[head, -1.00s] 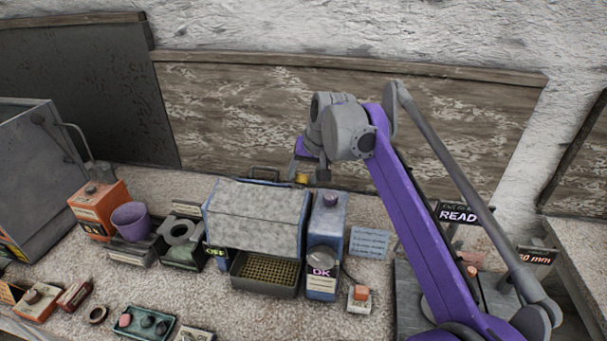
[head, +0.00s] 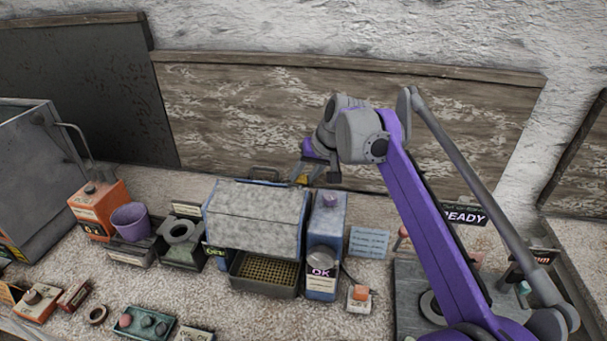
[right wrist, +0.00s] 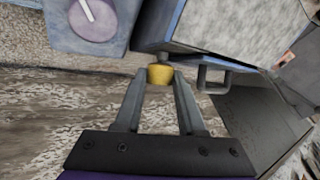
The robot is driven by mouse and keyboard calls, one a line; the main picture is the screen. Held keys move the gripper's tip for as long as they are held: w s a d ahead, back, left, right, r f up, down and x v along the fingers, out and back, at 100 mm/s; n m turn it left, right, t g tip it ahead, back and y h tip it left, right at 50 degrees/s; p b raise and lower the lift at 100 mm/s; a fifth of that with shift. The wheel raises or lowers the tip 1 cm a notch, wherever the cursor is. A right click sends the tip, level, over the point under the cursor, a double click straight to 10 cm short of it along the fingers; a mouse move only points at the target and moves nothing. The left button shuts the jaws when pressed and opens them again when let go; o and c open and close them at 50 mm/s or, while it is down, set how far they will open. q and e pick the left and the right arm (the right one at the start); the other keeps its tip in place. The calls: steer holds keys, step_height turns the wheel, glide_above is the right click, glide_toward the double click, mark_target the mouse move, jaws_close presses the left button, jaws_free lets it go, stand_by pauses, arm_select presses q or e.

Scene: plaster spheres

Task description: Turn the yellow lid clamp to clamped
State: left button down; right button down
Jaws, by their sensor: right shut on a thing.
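The yellow lid clamp (right wrist: 160,75) is a small knob on a short stem at the edge of the grey-lidded blue box. In the right wrist view it sits between the fingertips of my right gripper (right wrist: 159,80), which is shut on it. In the head view the right gripper (head: 315,177) reaches down behind the box (head: 255,207), and only a bit of the yellow clamp (head: 302,179) shows past the fingers. I cannot read any clamped marking. My left gripper is not in view.
A blue unit with an OK label (head: 324,240) stands close to the box's right side. A dark lid handle (right wrist: 215,78) is beside the clamp. A tray (head: 264,291) is in front. An orange box (head: 100,210) and purple cup (head: 131,221) stand left.

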steer(key=c, duration=0.5)
jaws_free()
steer(key=p+v, duration=0.1)
steer(key=v, duration=1)
steer(key=shift+f, duration=0.2)
